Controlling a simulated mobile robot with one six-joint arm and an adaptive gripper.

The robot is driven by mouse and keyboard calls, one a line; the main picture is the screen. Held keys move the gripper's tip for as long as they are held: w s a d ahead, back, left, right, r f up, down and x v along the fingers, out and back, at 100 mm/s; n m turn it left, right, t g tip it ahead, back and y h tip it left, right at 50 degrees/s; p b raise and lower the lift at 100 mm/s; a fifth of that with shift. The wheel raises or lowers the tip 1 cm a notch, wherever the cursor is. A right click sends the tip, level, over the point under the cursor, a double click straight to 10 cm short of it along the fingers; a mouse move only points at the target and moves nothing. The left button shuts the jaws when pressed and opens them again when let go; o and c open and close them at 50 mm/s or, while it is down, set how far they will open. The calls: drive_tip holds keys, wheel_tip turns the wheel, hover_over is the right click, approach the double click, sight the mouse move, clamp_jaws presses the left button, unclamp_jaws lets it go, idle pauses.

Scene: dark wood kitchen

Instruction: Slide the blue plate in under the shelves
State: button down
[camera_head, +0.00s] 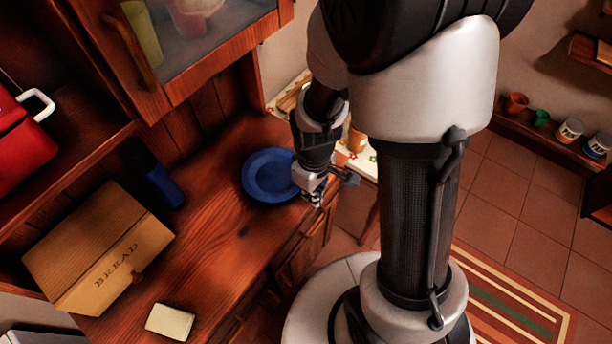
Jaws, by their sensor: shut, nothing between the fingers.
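The blue plate (268,176) lies flat on the wooden counter (225,215), near its right end. Part of its right side is hidden behind my gripper. My gripper (317,199) is shut and empty at the plate's right side, by the counter's front edge. I cannot tell whether it touches the plate. The wooden shelves (95,135) and a glass-fronted cabinet (205,50) stand over the back of the counter, behind and to the left of the plate.
A dark blue canister (160,180) stands left of the plate, beside a wooden bread box (100,245). A pale block (170,321) lies at the near counter edge. A red container (20,130) sits on the shelf. The counter between plate and back wall looks clear.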

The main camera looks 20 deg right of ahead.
sight(258, 171)
drive_tip(key=w+f+b, duration=0.1)
drive_tip(key=f, duration=0.1)
drive_tip(key=a+f+b, duration=0.1)
drive_tip(key=f, duration=0.2)
drive_tip(key=w+f+b, duration=0.1)
drive_tip(key=f, duration=0.2)
drive_tip(key=shift+w+a+f, duration=0.1)
drive_tip(key=shift+w+a, duration=0.25)
drive_tip(key=shift+w+a+b, duration=0.25)
drive_tip(key=shift+w+b, duration=0.05)
drive_tip(key=shift+w, duration=0.1)
drive_tip(key=w+a, duration=0.3)
drive_tip(key=w, duration=0.1)
drive_tip(key=w+a+p, duration=0.1)
drive_tip(key=w+a, duration=0.2)
drive_tip(key=w, duration=0.2)
drive_tip(key=w+a, duration=0.2)
drive_tip(key=w, duration=0.3)
drive_tip(key=shift+w+a+p, duration=0.2)
drive_tip(key=shift+a+p, duration=0.15)
drive_tip(key=shift+a, duration=0.05)
drive_tip(key=shift+s, duration=0.1)
drive_tip(key=shift+d, duration=0.1)
